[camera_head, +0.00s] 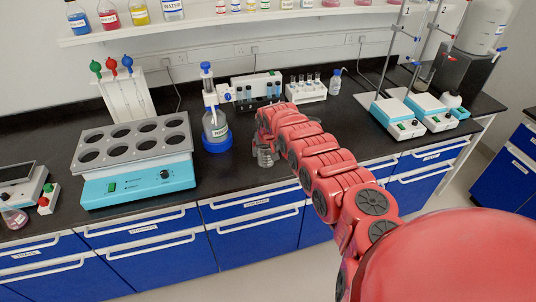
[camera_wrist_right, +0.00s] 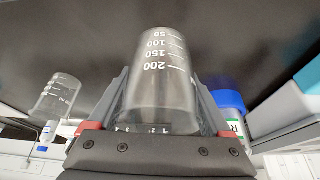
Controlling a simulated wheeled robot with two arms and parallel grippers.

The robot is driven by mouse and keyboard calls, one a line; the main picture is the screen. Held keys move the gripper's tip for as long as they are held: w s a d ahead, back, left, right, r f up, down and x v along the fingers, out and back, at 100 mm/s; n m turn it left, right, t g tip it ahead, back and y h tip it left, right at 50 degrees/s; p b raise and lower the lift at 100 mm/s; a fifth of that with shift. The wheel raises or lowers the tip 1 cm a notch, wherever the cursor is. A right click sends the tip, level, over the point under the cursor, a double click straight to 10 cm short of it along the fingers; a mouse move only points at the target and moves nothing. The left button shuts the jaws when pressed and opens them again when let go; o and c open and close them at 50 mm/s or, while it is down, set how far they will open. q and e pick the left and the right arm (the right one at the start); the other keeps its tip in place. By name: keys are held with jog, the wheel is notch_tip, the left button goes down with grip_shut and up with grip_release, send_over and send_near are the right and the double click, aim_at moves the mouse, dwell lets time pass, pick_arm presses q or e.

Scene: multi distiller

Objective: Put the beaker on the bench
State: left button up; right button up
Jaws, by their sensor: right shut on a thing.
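A clear glass beaker (camera_wrist_right: 160,80) with white volume marks is between the two fingers of my right gripper (camera_wrist_right: 161,105) in the right wrist view. The gripper is shut on it. In the head view, my right arm reaches over the black bench (camera_head: 240,172). A clear glass beaker (camera_head: 265,156) shows just below its end, close to the bench top; I cannot tell whether it touches. A second clear beaker (camera_wrist_right: 56,95) is at the left of the wrist view, apart from my fingers. My left gripper is not in view.
A bottle with a dispenser (camera_head: 214,122) in a blue ring stands just left of my right gripper. A teal block with round wells (camera_head: 135,165) is further left. A tube rack (camera_head: 306,92) and a cuvette rack (camera_head: 258,92) stand behind. Stirrers (camera_head: 398,118) are at the right.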

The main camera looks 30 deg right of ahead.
jog(key=w+a+r+n+y, duration=0.1)
jog(key=w+a+r+n, duration=0.1)
jog(key=a, duration=0.6)
jog(key=w+a+r+n+y+b, duration=0.1)
jog(key=w+a+r+n, duration=0.2)
jog(key=a, duration=0.5)
jog(key=shift+w+r, duration=0.25)
jog(key=shift+r, duration=0.5)
dwell(0.3)
jog(key=shift+a, duration=0.2)
